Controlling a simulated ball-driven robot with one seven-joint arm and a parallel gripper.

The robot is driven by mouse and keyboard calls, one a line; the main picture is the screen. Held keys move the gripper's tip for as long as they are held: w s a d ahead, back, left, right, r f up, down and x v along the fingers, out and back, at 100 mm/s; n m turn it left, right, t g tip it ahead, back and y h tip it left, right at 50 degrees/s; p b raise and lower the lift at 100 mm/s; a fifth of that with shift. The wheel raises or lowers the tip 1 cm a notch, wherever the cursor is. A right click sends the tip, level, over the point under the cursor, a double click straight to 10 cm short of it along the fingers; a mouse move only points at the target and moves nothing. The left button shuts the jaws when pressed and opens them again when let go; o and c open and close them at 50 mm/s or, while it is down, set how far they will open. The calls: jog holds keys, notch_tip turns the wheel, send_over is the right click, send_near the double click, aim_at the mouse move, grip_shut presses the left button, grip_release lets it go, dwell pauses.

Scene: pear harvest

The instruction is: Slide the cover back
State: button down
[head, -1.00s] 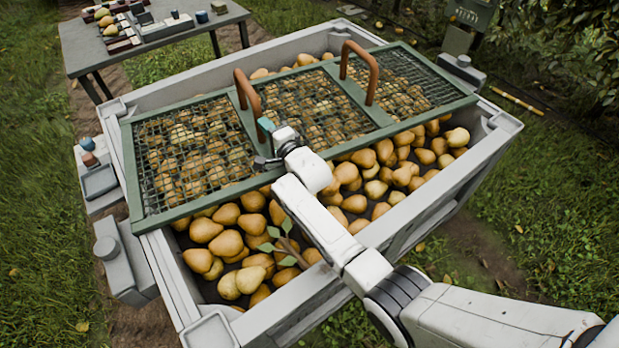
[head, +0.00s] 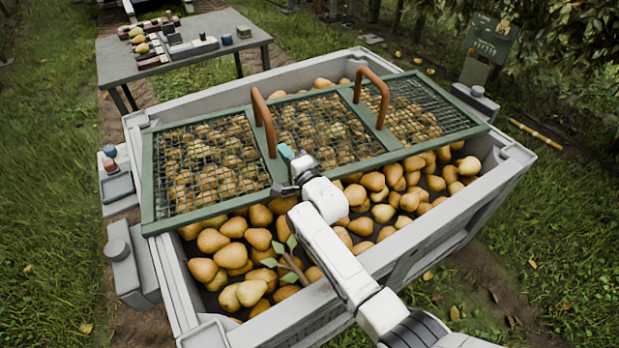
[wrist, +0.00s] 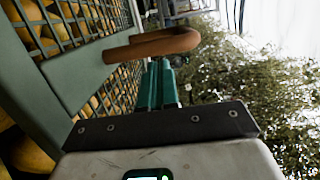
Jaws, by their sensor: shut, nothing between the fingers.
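The cover is a green frame with wire mesh panels (head: 157,180). It lies across the far part of the pear bin (head: 480,180), and pears show uncovered along the near side. Two brown arched handles stand on its crossbars, the left handle (head: 263,118) and the right handle (head: 376,90). My gripper (head: 287,152) is shut and empty, with teal fingertips close to the near foot of the left handle. In the wrist view the fingers (wrist: 157,85) point at a brown handle (wrist: 150,45) just beyond them. I cannot tell whether they touch it.
Pears (head: 230,255) fill the bin, and a leafy twig (head: 290,262) lies on them by my arm. A grey table (head: 180,50) with pears and small items stands behind at left. Small fittings (head: 117,180) line the bin's left side. Grass surrounds the bin.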

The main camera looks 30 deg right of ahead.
jog(key=shift+s+f, duration=0.15)
jog(key=shift+s, duration=0.25)
jog(key=s+p, duration=0.1)
jog(key=s, duration=0.7)
jog(key=shift+d, duration=0.15)
jog(key=shift+s, duration=0.1)
